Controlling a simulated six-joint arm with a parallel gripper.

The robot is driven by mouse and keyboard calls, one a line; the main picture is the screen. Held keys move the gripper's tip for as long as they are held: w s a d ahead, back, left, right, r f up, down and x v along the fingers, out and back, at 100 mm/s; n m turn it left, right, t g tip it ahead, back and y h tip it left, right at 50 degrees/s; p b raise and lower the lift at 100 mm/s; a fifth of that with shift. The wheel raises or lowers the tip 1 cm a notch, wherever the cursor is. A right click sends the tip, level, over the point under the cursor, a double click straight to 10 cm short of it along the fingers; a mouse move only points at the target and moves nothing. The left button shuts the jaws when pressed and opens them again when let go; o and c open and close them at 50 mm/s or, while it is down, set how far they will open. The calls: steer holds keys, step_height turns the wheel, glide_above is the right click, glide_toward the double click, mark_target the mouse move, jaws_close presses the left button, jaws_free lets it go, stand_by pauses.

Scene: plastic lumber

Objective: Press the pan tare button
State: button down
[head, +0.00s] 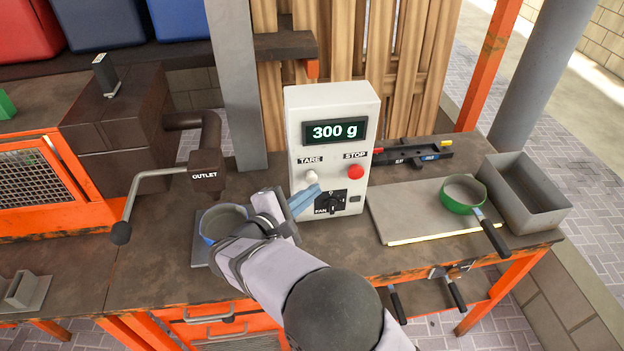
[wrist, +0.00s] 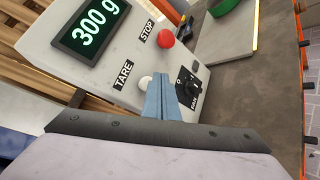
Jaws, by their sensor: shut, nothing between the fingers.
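The white control box (head: 333,108) stands on the bench, its display (head: 335,131) reading 300 g. The round white button (head: 311,176) sits under the TARE label; it also shows in the wrist view (wrist: 145,82). My gripper (head: 315,190) is shut and empty, its blue fingertips just below the white button in the head view. In the wrist view the fingertips (wrist: 164,80) overlap the panel just right of the button. I cannot tell whether they touch it. A blue-rimmed pan (head: 208,235) is partly hidden behind my gripper.
A green-rimmed pan (head: 461,207) rests on a grey plate at right, beside a grey bin (head: 545,215). The outlet pipe (head: 205,172) with its lever stands at left.

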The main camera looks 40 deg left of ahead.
steer(key=shift+w+a+f, duration=0.1)
steer(key=shift+a, duration=0.05)
steer(key=shift+w+a+b, duration=0.2)
steer(key=shift+b, duration=0.25)
steer(key=shift+w+a, duration=0.35)
stand_by(1.0)
steer(key=shift+s+d+b, duration=0.1)
steer(key=shift+b, duration=0.2)
steer(key=shift+s+d+b, duration=0.3)
steer(key=shift+s+d, duration=0.25)
steer(key=shift+s+d, duration=0.1)
stand_by(0.3)
steer(key=s+d+b, duration=0.1)
steer(key=s+d, duration=0.2)
steer(key=shift+s+d, duration=0.15)
steer(key=shift+d, duration=0.05)
stand_by(0.4)
stand_by(0.6)
